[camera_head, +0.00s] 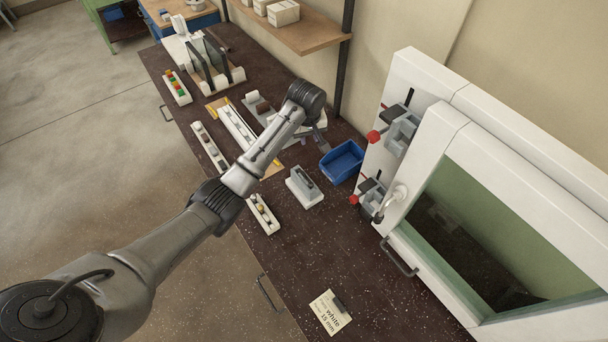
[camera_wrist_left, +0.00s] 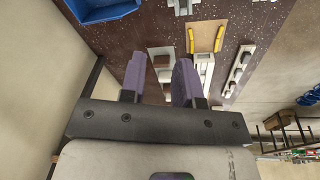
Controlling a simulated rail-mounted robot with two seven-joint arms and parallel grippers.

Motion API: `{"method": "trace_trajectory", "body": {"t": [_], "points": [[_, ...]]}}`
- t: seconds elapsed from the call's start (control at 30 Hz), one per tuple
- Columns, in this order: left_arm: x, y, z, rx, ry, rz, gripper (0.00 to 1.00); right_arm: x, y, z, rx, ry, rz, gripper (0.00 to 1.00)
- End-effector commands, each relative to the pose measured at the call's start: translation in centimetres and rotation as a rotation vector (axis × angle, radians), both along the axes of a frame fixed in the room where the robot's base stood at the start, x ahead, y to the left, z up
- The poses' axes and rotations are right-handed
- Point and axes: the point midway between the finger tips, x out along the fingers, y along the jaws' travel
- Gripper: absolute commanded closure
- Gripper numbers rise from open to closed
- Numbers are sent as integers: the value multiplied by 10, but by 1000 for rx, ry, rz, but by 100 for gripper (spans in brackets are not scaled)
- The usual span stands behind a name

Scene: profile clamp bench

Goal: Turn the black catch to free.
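Several black parts show in the head view, and I cannot tell for sure which is the black catch. A black lever (camera_head: 409,97) stands up at the upper grey holder (camera_head: 401,132) on the white panel, and another black lever (camera_head: 378,175) is at the lower holder (camera_head: 372,203). A grey block with a dark handle (camera_head: 305,182) sits on the bench. My left gripper (camera_head: 316,137) is over the bench behind the blue bin, partly hidden by my wrist. In the left wrist view its purple fingers (camera_wrist_left: 160,78) are apart with nothing between them. My right gripper is out of view.
A blue bin (camera_head: 342,161) stands between my left gripper and the white panel. A large white windowed cabinet (camera_head: 440,160) fills the right. White trays (camera_head: 210,147) lie left of my arm. A label card (camera_head: 330,313) lies at the front; the bench around it is clear.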

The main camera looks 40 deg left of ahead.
Motion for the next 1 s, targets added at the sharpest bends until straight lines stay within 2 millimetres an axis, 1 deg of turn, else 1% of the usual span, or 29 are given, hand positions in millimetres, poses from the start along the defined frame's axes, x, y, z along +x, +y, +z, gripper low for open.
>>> {"method": "trace_trajectory", "body": {"t": [0.03, 0.1, 0.2, 0.3, 0.47, 0.57, 0.8, 1.0], "points": [[-3, 3, -8, -24, 36, 85, 70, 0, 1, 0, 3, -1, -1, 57], [-7, 4, -15, -49, 73, 186, 70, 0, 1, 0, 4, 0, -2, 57], [-11, 5, -22, -69, 106, 291, 70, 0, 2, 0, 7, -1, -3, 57], [-14, 6, -26, -78, 126, 353, 70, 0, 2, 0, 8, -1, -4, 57], [-16, 6, -39, -83, 138, 385, 70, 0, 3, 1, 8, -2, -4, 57], [-16, 6, -54, -83, 139, 384, 70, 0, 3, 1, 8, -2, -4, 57], [-16, 5, -100, -83, 138, 382, 70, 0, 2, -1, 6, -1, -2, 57], [-16, 6, -133, -81, 136, 382, 70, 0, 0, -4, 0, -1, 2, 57]]}}
